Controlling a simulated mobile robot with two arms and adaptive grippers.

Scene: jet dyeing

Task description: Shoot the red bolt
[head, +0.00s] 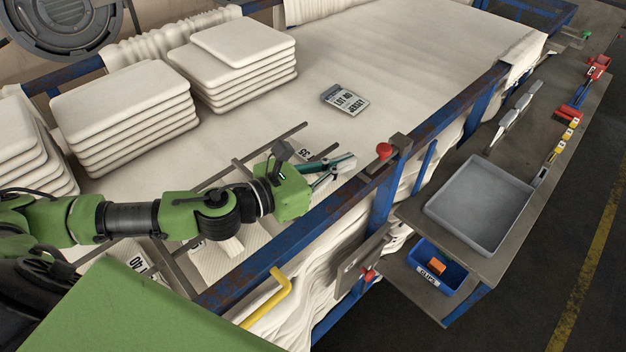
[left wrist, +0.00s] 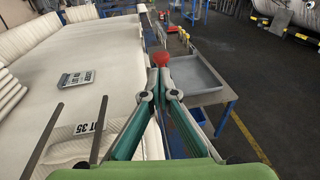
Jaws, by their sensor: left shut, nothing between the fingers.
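The red bolt's knob (head: 384,150) sits beside a dark block on the rusty blue top rail of the frame. In the left wrist view the red knob (left wrist: 162,59) shows just beyond the fingertips. My left gripper (head: 346,162) reaches in from the left, just left of the knob and apart from it. Its fingers are shut with nothing between them, and they also show in the left wrist view (left wrist: 158,80). A second red knob (head: 368,274) is on a plate lower on the frame. My right gripper is not in view.
A grey tray (head: 481,204) and a blue bin (head: 437,268) stand on the trolley at right. A lot label (head: 345,99) lies on the white cloth. Metal bars (head: 240,162) lie near my forearm. A yellow handle (head: 270,297) sticks out below the rail.

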